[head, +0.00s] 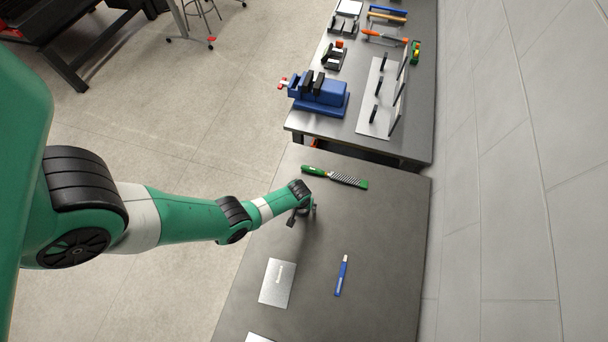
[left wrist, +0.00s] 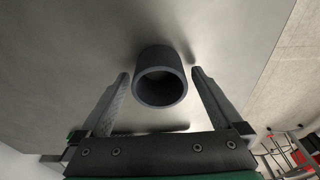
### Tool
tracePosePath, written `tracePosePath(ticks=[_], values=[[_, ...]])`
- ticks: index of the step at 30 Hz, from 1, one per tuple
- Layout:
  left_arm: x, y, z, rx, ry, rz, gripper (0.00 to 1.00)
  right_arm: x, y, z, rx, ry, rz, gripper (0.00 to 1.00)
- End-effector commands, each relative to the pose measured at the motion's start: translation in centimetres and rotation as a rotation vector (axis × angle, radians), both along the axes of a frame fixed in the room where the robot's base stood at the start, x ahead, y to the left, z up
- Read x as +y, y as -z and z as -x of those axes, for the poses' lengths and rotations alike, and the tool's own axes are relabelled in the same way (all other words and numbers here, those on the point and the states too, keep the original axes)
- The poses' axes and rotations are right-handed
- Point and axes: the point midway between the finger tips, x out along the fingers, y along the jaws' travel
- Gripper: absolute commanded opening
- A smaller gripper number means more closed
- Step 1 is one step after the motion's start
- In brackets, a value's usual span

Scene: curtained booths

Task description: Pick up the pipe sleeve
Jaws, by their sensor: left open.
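The pipe sleeve (left wrist: 160,58) is a dark grey, hollow cylinder on the grey table in the left wrist view, its open end facing the camera. My left gripper (left wrist: 160,74) is open, with one finger on each side of the sleeve and a visible gap on both sides. In the head view my left gripper (head: 301,212) is low over the upper part of the near table; I cannot make out the sleeve there, as the wrist and fingers cover that spot. My right gripper is not in view.
On the near table (head: 385,225) lie a green-handled rasp (head: 345,180), a blue tool (head: 342,275) and a metal plate (head: 277,283). A blue vise (head: 320,92) and a tool rack (head: 378,115) stand on the far table. A grey wall (head: 510,180) runs along the right.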

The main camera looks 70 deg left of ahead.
Motion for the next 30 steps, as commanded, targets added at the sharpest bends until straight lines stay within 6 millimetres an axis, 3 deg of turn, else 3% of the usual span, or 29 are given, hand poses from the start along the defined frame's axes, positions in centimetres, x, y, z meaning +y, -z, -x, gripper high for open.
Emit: tracePosePath(ticks=[7,23,30], values=[[0.02,0.18,-0.01,0.000,0.000,0.000,0.98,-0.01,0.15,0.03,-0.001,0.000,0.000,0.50],[0.00,0.19,0.00,0.000,0.001,0.000,0.03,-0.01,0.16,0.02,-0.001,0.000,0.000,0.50],[0.02,0.16,-0.05,0.000,0.001,-0.001,0.00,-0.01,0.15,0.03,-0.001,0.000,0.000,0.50]])
